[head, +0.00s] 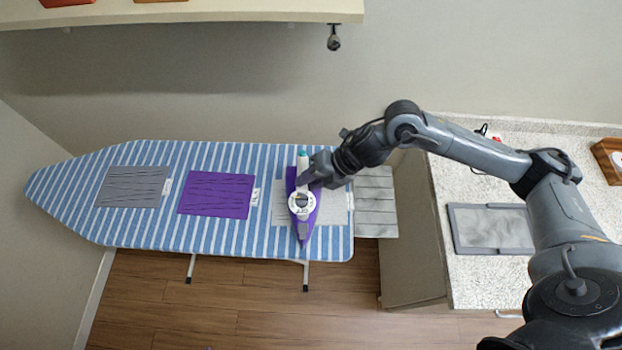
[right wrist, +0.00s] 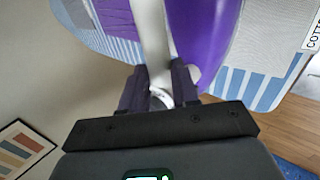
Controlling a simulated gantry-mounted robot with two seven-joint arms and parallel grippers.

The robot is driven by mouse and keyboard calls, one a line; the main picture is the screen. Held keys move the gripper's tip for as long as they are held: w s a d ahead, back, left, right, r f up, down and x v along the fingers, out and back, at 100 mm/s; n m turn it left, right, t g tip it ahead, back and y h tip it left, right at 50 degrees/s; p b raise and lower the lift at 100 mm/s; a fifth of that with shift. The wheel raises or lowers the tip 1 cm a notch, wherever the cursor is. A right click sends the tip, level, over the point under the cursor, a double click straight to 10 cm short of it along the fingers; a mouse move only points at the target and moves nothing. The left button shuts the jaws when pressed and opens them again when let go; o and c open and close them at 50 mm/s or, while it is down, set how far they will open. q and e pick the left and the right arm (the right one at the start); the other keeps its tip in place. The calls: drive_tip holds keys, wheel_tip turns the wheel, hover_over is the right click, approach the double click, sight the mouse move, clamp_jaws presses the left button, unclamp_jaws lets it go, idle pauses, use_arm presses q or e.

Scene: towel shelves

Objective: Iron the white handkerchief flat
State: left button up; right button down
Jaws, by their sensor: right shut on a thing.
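The white handkerchief (head: 332,209) lies near the right, square end of the ironing board, with fine wrinkle lines on it. A purple and white iron (head: 306,222) is over its left-middle part, tip toward the near edge of the board, hiding a strip of the cloth. My right gripper (head: 306,181) is shut on the iron's handle. In the right wrist view the white handle (right wrist: 154,40) runs between the fingers (right wrist: 160,92), and the pale handkerchief (right wrist: 272,38) shows beside the purple body. I cannot tell whether the soleplate touches the cloth. My left gripper is out of view.
The blue-striped ironing board (head: 75,195) also holds a purple cloth (head: 216,196) and a grey cloth (head: 132,187), both creased. A grey slatted rest (head: 376,202) adjoins its right end. A speckled counter (head: 475,285) carries a grey framed mat (head: 492,229). A shelf (head: 200,12) hangs above.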

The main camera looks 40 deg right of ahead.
drive_tip(key=shift+w+a+r, duration=0.1)
drive_tip(key=shift+w+a, duration=0.05)
drive_tip(key=shift+w+a, duration=0.45)
drive_tip(key=shift+a, duration=0.25)
drive_tip(key=shift+w+a, duration=0.4)
drive_tip(key=shift+a, duration=0.1)
drive_tip(key=shift+w+a, duration=0.15)
drive_tip(key=shift+a, duration=0.05)
drive_tip(key=shift+w+a, duration=0.4)
drive_tip(key=shift+a, duration=0.2)
drive_tip(key=shift+w+a, duration=0.4)
drive_tip(key=shift+a, duration=0.2)
drive_tip(key=shift+r+p, duration=0.1)
drive_tip(key=shift+p, duration=0.25)
